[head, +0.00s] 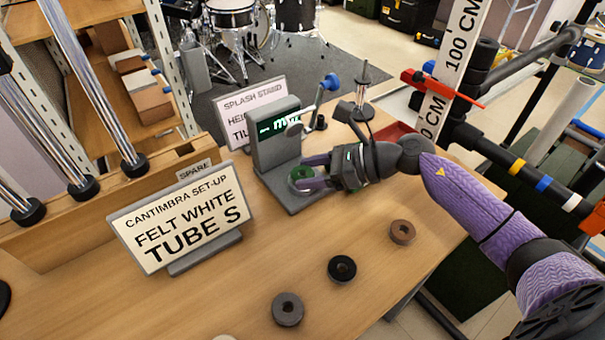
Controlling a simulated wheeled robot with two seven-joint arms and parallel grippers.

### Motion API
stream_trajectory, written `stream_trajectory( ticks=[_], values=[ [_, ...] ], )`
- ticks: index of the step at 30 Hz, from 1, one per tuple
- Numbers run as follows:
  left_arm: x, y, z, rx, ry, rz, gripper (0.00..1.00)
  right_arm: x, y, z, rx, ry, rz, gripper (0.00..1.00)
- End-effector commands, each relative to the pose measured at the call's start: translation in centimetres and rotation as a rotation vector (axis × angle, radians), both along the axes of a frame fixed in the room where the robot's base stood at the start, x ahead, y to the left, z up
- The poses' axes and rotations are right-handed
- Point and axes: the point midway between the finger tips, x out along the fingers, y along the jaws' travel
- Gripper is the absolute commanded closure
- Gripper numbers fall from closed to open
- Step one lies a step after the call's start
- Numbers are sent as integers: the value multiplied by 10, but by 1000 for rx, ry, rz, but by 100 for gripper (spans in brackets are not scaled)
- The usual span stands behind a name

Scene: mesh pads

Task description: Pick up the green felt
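The green felt (301,173) is a small round pad at the grey gauge stand with the lit green display (277,130). My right gripper (312,172) reaches in from the right, with its two purple fingers apart, one on the far side and one on the near side of the felt. The fingers partly cover the felt. I cannot tell whether they press on it or whether it rests on the stand's base. My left gripper is not in view.
A grey ring (288,309), a dark ring (342,268) and a brown ring (402,231) lie on the wooden table (290,240). A "FELT WHITE TUBE S" sign (183,223) stands left. A "SPLASH STAND" sign (249,106), a small rod stand (362,95) and a red tray (396,132) are behind.

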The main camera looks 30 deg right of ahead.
Motion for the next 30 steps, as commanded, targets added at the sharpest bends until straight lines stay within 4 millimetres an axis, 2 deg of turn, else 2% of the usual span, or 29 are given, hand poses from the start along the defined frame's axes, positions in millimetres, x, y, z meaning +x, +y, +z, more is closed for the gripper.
stream_trajectory(
  ticks=[1,6,14,22,24,30],
  values=[
    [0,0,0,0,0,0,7,0,0,0,0,0,0,66],
    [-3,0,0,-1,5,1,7,0,0,0,0,0,0,100],
    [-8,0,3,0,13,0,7,0,0,3,-1,-1,0,100],
    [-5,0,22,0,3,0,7,0,0,41,-2,-5,1,100],
    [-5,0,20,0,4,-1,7,-9,-12,35,-2,5,-3,100],
    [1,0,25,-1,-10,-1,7,-39,-52,36,-3,7,-4,100]
  ],
)
